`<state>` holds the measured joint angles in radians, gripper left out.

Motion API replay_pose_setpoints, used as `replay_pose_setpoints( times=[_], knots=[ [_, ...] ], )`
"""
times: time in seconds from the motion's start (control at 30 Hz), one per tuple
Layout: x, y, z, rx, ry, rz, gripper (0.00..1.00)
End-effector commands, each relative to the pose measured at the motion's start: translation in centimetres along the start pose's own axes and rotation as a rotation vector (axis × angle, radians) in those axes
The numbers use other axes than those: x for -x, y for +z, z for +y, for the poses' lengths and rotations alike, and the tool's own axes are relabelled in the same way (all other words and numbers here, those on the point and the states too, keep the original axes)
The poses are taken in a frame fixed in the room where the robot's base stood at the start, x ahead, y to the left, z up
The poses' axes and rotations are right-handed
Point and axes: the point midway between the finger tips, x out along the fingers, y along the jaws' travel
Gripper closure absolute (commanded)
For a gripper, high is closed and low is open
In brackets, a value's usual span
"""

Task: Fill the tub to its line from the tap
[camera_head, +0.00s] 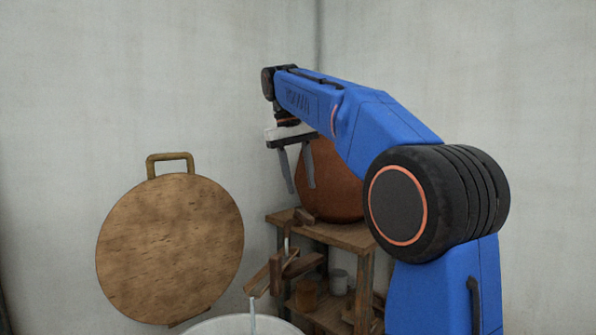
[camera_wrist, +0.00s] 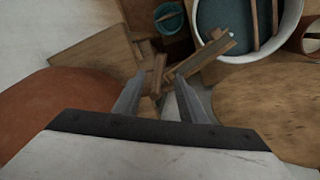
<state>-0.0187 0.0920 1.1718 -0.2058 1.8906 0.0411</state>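A large clay pot (camera_head: 335,180) stands on a wooden shelf. A wooden tap piece (camera_head: 304,216) sits low on its front; it also shows in the wrist view (camera_wrist: 158,74). Below it a wooden spout (camera_head: 262,279) slopes down toward the white tub (camera_head: 235,325). A thin pale streak, looking like running water, falls from the spout's end. In the wrist view the tub (camera_wrist: 299,22) has a dark blue-grey inside; its line cannot be made out. My gripper (camera_head: 298,190) is open and empty above the tap; in the wrist view its fingers (camera_wrist: 159,92) point toward it, apart from it.
A big round wooden board with a handle (camera_head: 170,248) leans at the left wall. Small pots (camera_head: 338,282) stand on the lower shelf (camera_head: 325,317). A small teal vessel (camera_wrist: 170,18) is near the tub. Wooden bars cross the tub. Walls close the corner behind.

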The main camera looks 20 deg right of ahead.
Motion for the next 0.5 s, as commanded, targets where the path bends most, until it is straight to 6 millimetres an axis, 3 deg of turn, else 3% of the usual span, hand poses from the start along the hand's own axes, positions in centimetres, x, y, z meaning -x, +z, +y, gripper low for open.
replay_pose_setpoints(
  times=[0.2, 0.5],
  knots=[
    [2.4, -0.1, 0.0, 0.0, 0.0, 0.001, 0.62],
    [2.9, 0.0, 0.0, 0.0, 0.0, 0.0, 0.62]
  ],
)
